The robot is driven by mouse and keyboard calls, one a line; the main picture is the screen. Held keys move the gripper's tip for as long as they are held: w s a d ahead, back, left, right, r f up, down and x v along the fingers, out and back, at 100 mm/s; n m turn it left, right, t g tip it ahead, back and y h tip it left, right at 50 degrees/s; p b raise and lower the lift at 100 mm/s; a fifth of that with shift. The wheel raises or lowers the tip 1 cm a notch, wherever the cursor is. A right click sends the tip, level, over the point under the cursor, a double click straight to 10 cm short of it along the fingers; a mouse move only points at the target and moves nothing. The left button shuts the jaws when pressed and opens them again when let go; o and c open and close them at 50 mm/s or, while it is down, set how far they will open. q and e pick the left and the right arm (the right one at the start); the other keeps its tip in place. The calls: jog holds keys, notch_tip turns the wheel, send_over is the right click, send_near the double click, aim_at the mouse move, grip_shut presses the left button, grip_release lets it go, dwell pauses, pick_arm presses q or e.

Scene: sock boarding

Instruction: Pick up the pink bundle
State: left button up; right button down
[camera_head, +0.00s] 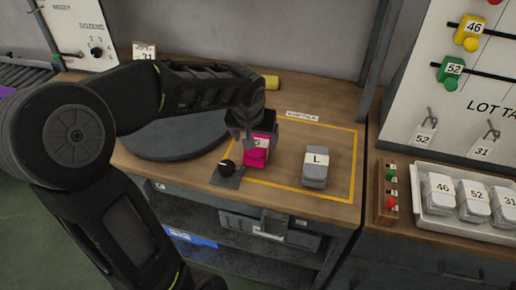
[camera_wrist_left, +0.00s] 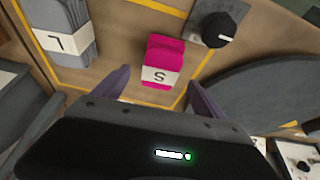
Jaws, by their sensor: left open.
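The pink bundle (camera_head: 256,156) lies on the wooden table inside a yellow taped outline, with a white band marked S. In the left wrist view the pink bundle (camera_wrist_left: 164,55) shows beyond the fingertips, roughly between them in the picture. My left gripper (camera_head: 252,132) is over the bundle's far end in the head view. Its two purple fingers (camera_wrist_left: 157,85) are spread apart and hold nothing. I cannot tell how high the fingers are above the bundle. My right gripper is in neither view.
A grey bundle (camera_head: 315,167) marked L lies to the right in the outline. A black knob (camera_head: 227,167) on a plate sits just left of the pink bundle. A dark round disc (camera_head: 170,138) is further left. A tray (camera_head: 432,205) of labelled packs stands on the right counter.

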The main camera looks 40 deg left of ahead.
aim_at(257, 148)
pick_arm(q)
jog(key=shift+x, duration=1.05)
jog(key=shift+f, duration=0.1)
jog(key=x, duration=0.5)
jog(key=shift+s+f, duration=0.15)
jog(key=shift+c, duration=0.2)
jog(key=c, duration=1.5)
